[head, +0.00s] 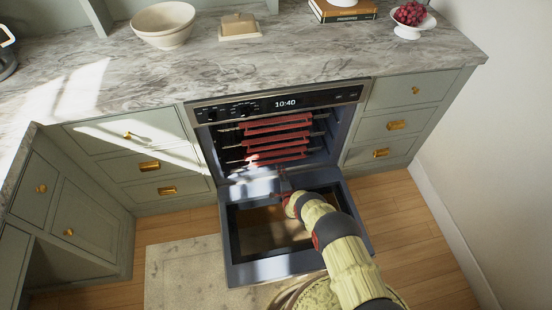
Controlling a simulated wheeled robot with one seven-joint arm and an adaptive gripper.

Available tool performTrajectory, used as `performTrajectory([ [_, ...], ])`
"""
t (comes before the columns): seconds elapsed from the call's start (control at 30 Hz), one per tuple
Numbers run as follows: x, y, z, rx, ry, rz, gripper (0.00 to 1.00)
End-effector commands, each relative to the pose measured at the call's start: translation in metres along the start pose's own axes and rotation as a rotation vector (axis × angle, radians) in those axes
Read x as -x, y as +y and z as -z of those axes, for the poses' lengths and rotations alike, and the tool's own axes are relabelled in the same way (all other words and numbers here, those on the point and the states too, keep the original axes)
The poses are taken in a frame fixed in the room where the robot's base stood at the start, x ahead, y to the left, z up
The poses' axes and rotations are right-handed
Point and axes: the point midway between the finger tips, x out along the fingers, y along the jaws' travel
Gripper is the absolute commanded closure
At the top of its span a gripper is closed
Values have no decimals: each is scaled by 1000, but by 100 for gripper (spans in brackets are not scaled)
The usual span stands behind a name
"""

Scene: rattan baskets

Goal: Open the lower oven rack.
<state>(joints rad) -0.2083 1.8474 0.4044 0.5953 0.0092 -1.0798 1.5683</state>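The oven (225,108) is built into the cabinets under the counter. Its door (238,272) is folded down and open, lying out over the floor. Inside are racks with red front edges, one above another. The lower rack (278,155) shows its red front edge inside the oven cavity. My arm reaches in from the lower right, over the open door. My gripper (283,191) is small and dark red, low in front of the cavity, below and apart from the lower rack's front edge. Its fingers are too small to tell open from shut.
Drawers with gold handles (397,125) flank the oven on both sides. The marble counter (300,62) above holds bowls, a butter dish (239,27), books and grapes. A rug (180,275) lies on the wood floor. A white wall (500,150) bounds the right.

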Motion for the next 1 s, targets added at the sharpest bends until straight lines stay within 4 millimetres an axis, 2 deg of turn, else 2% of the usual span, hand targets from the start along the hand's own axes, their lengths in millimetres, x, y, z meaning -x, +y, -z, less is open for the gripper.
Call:
performTrajectory([
  [0.17,-12,2,0,0,0,2,68],
  [0.4,-49,4,0,0,0,3,68],
  [0.6,-71,3,0,0,0,2,68],
  [1.0,-78,0,0,0,0,1,68],
])
